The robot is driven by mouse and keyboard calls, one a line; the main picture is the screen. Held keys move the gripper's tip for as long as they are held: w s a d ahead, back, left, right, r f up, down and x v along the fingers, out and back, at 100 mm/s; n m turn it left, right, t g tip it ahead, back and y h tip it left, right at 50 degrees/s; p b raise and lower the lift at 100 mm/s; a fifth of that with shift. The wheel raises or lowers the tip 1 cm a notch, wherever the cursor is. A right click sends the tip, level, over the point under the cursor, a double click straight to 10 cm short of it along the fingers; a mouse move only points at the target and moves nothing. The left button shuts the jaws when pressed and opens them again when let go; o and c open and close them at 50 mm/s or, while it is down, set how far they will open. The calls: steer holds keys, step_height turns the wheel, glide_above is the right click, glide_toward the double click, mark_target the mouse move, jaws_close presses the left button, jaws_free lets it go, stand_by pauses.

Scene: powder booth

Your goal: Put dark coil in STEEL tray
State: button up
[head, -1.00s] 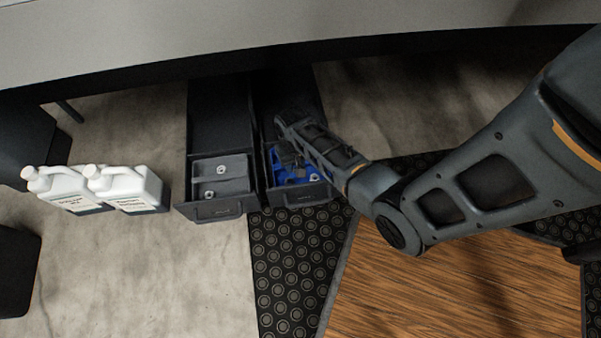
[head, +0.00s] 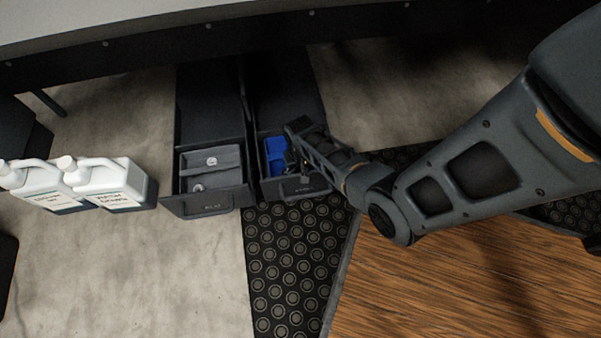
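Two dark drawers stand pulled out side by side under the bench. The left drawer (head: 238,196) holds a grey tray (head: 228,160) with two small light pieces (head: 212,161) in it; I cannot tell whether it is the STEEL tray. The right drawer (head: 262,181) holds a blue tray (head: 275,150). My gripper (head: 297,170) is low over the right drawer, at its front right part, and hides much of what is inside. Its fingers are too small and dark to tell open from shut. I cannot make out the dark coil.
Two white jugs (head: 37,183) (head: 112,182) stand on the floor left of the drawers. The bench edge (head: 200,68) runs above the drawers at the back. A dark studded mat (head: 290,260) and wooden flooring (head: 450,280) lie in front. Bare concrete is free at lower left.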

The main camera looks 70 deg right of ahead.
steer(key=shift+f, duration=0.6)
steer(key=shift+f, duration=0.15)
steer(key=o, duration=0.7)
step_height(320, 180, up, 12)
steer(key=p, duration=0.6)
steer(key=shift+p, duration=0.3)
steer(key=shift+r, duration=0.2)
